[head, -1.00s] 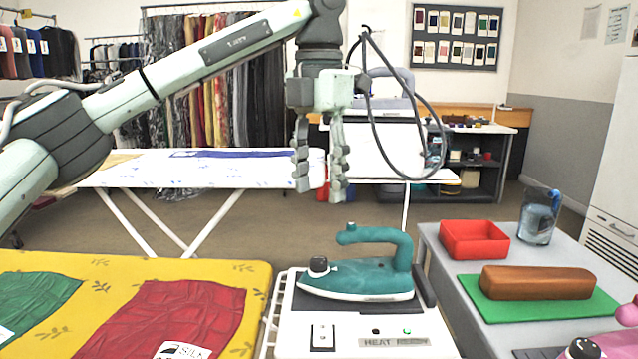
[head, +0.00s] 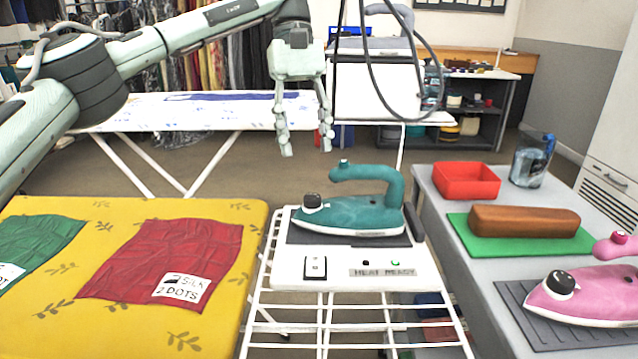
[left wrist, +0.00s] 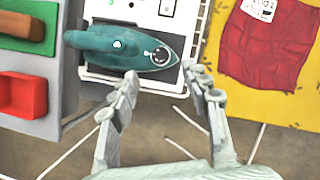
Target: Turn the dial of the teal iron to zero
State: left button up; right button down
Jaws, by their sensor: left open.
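The teal iron (head: 352,212) rests flat on the dark pad of a white station (head: 300,268), its handle pointing up. Its black dial (head: 312,202) sits on the left, nose end. In the left wrist view the iron (left wrist: 120,44) shows from above, with the dial (left wrist: 160,56) near its tip. My left gripper (head: 306,150) is open and empty, fingers pointing down, above and behind the iron in the head view. In the left wrist view its fingers (left wrist: 160,90) are spread just below the dial end, apart from it. My right gripper is not in view.
A yellow board (head: 120,320) with red (head: 165,262) and green (head: 35,245) cloths is left. A grey table (head: 470,270) at right holds a red tray (head: 467,196), a brown block (head: 525,221), a jug (head: 530,165) and a pink iron (head: 585,296). Cables (head: 437,85) hang behind.

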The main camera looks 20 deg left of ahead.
aim_at(312, 197)
pick_arm(q)
jog(key=shift+m, duration=0.3)
jog(key=b+x, duration=0.2)
jog(key=x, duration=0.4)
jog(key=shift+f, duration=0.2)
jog(key=shift+s+d+f, duration=0.2)
jog(key=shift+s+f, duration=0.1)
jog(key=shift+f, duration=0.35)
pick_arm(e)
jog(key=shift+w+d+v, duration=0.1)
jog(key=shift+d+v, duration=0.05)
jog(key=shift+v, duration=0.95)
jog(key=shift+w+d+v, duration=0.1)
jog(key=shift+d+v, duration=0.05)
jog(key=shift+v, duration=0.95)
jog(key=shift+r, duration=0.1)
pick_arm(q)
grip_shut()
